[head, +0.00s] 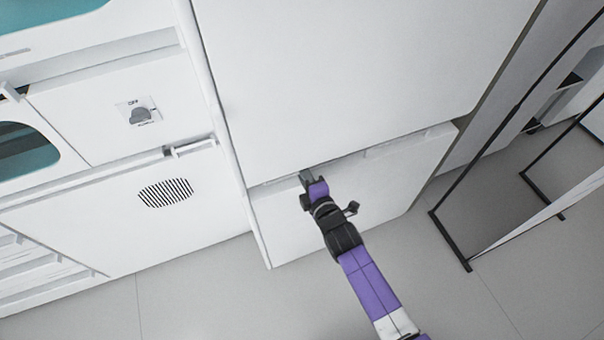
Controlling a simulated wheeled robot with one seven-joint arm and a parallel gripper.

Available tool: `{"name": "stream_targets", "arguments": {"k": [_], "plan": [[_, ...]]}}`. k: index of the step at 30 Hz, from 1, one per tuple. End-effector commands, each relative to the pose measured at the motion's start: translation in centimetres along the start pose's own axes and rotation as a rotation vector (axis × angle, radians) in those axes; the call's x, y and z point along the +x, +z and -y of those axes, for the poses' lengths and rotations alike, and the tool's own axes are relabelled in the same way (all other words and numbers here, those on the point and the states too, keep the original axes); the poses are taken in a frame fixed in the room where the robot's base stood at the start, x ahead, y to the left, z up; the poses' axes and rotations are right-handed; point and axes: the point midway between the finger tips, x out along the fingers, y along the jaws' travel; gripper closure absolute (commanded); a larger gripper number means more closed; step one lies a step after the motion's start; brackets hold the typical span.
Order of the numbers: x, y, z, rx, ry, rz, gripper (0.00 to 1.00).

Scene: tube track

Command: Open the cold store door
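A tall white cabinet, which looks like the cold store, fills the middle of the head view. Its large upper door (345,75) is flat white and appears closed. A lower white panel (385,195) sits below it, with a narrow recessed gap (365,158) between the two. My gripper (307,178) is at this gap, near its left end, by the bottom edge of the upper door. The fingertips are small and partly hidden by the gripper's body. I cannot tell whether they touch the door or hold its edge.
A black-framed rack (467,266) stands on the right. Grey tiled floor (225,295) is clear in front of the cabinet.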

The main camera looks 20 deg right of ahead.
Motion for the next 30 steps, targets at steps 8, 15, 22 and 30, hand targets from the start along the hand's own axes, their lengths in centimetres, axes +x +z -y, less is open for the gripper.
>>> {"name": "stream_targets", "arguments": {"k": [8, 15, 22, 30], "plan": [[0.76, 0.05, -0.02, 0.0, 0.0, 0.001, 0.81], [0.73, 0.04, -0.03, 0.0, 0.0, 0.001, 1.0], [0.72, 0.04, -0.02, 0.0, -0.001, 0.0, 1.0], [0.71, 0.03, 0.0, 0.0, -0.001, 0.0, 1.0]]}}
